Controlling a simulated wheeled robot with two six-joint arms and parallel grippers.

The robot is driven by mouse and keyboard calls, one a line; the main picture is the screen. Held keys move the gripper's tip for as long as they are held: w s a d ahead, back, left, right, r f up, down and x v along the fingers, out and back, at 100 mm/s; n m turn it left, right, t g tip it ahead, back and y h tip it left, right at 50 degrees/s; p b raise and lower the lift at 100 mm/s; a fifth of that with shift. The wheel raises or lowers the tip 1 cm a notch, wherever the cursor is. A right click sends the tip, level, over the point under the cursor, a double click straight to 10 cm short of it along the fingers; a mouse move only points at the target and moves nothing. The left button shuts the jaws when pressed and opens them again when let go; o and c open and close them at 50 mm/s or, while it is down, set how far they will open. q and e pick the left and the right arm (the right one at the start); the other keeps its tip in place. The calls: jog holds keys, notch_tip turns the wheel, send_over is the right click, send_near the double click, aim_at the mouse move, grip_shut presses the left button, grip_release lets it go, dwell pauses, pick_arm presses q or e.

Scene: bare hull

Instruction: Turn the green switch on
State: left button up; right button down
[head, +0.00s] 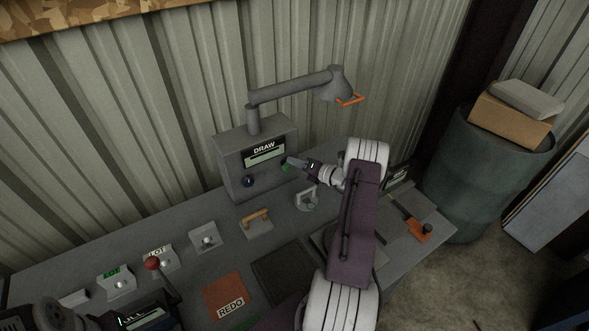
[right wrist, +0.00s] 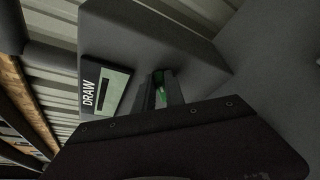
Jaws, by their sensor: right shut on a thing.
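The green switch (head: 286,168) is a small green part on the front face of the grey box labelled DRAW (head: 230,165), to the right of a dark round knob. My right gripper (head: 291,163) reaches in from the right and is shut on the green switch. In the right wrist view the green switch (right wrist: 162,88) shows between the two fingers (right wrist: 160,92), beside the DRAW display. The fingers hide part of the switch, and its setting cannot be told. My left gripper is not clearly visible.
The dark knob (head: 248,181) sits close by on the same box. A lamp arm (head: 290,90) rises above it. A barrel (head: 470,180) stands right.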

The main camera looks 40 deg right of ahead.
jog(key=shift+d+f+m+t+y+b, duration=0.1)
jog(key=shift+f+m+t+y+b, duration=0.15)
jog(key=shift+m+b, duration=0.6)
jog(key=shift+d+f+m+t+y+b, duration=0.1)
jog(key=shift+f+m+t+y+b, duration=0.2)
jog(key=shift+m+b, duration=0.5)
jog(key=shift+d+f+m+t+y+b, duration=0.1)
jog(key=shift+m+t+y+b, duration=0.25)
jog(key=shift+m+b, duration=0.5)
jog(key=c, duration=1.4)
grip_release()
jog(key=shift+r, duration=0.1)
notch_tip(320, 180, up, 4)
jog(key=shift+w+d+f+b, duration=0.1)
jog(key=shift+f+b, duration=0.1)
jog(key=shift+b, duration=0.15)
jog(key=s+d+r+b, duration=0.1)
jog(key=s+d+r, duration=0.2)
jog(key=s+r, duration=0.4)
jog(key=s, duration=0.4)
jog(key=shift+s, duration=0.15)
jog(key=shift+d+r, duration=0.1)
